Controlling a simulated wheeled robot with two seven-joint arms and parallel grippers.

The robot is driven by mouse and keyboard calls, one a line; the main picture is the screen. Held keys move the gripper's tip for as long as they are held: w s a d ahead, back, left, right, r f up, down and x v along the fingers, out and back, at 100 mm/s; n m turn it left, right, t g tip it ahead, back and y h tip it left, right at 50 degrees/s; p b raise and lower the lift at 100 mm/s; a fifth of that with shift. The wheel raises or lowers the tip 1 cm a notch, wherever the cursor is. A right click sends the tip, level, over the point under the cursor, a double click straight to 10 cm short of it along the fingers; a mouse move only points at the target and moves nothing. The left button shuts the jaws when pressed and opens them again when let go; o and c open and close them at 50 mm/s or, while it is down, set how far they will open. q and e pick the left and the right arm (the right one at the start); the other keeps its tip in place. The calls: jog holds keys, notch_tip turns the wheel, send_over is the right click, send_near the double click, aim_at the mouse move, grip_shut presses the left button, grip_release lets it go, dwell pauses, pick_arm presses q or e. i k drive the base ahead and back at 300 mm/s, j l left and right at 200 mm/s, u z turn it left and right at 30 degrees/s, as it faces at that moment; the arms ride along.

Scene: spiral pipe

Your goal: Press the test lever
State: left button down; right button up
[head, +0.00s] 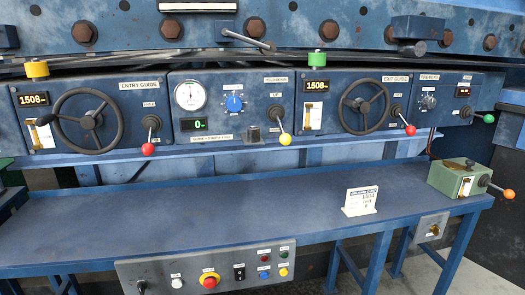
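No label that I can read says "test", so I cannot tell for sure which lever is the test lever. A green box (458,180) stands at the right end of the blue bench, with a lever ending in an orange knob (508,193) sticking out to the right. The panel above has levers with a red knob (147,149) by the entry guide, a yellow knob (285,139) at the middle, another red knob (410,130) by the exit guide and a green knob (488,118) at far right. Neither of my grippers is in view.
The blue bench top (200,205) is mostly clear, with a small white sign (360,201) standing right of centre. A button box (210,272) with a red stop button hangs on its front edge. Two black handwheels (86,121) and gauges fill the panel behind.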

aim_at(488, 119)
jog(key=z, duration=1.45)
jog(key=i+l+z, duration=0.1)
jog(key=i+l, duration=0.15)
jog(key=i, duration=0.6)
jog(key=i+l+z, duration=0.1)
jog(key=i, duration=0.75)
jog(key=i+l, duration=0.2)
jog(key=i, duration=0.65)
jog(key=l+z, duration=0.05)
